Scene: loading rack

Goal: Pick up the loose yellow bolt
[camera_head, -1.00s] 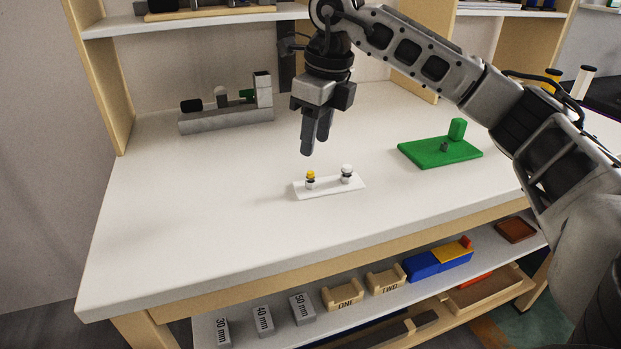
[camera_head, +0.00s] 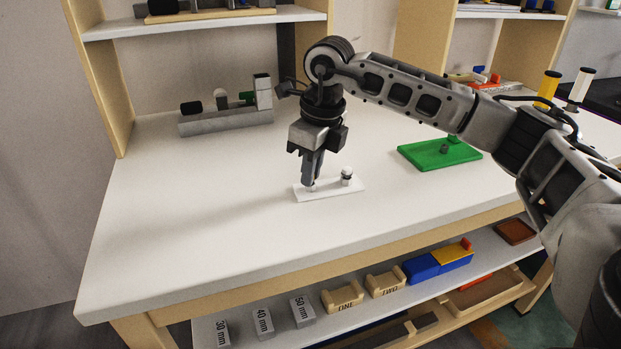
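My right gripper (camera_head: 311,181) points down over the left end of the small white plate (camera_head: 328,193) on the table. Its fingers cover the spot where the yellow bolt stood in the earlier frame, so the bolt is hidden now. I cannot tell whether the fingers are closed on it. A white-topped bolt (camera_head: 347,176) stands upright at the right end of the plate, just right of the fingers. My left gripper is not in view.
A green block fixture (camera_head: 440,153) lies to the right on the white table (camera_head: 200,230). A grey fixture (camera_head: 226,122) stands at the back left. Labelled blocks and coloured bins sit on the shelf below. The table's left and front areas are clear.

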